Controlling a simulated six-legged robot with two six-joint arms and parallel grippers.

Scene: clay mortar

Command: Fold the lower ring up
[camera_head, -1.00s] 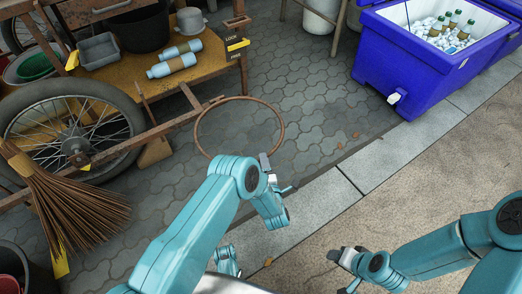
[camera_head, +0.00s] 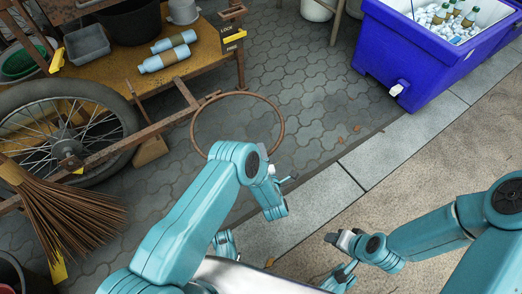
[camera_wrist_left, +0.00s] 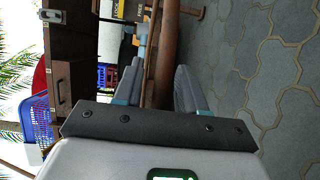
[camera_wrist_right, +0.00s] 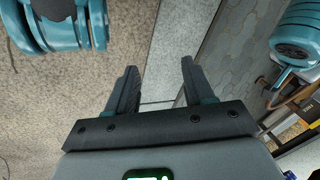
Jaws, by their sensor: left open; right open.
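The lower ring is a thin brown hoop (camera_head: 283,125) at the end of a rusty cart bar (camera_head: 160,126), low over the grey paving in the head view. It looks roughly level, and the left arm covers part of its near side. My left gripper (camera_head: 279,178) is open and empty, just to the right of and nearer than the hoop. In the left wrist view its fingers (camera_wrist_left: 158,82) point along a brown beam (camera_wrist_left: 167,45); touching cannot be told. My right gripper (camera_head: 343,246) is open and empty over the kerb; its fingers (camera_wrist_right: 160,78) show paving between them.
A spoked wheel (camera_head: 100,128) and a straw broom (camera_head: 70,215) stand at the left. A wooden cart shelf (camera_head: 205,62) holds light-blue bottles (camera_head: 165,60). A blue cooler (camera_head: 385,55) is at the back right. Paving right of the hoop is free.

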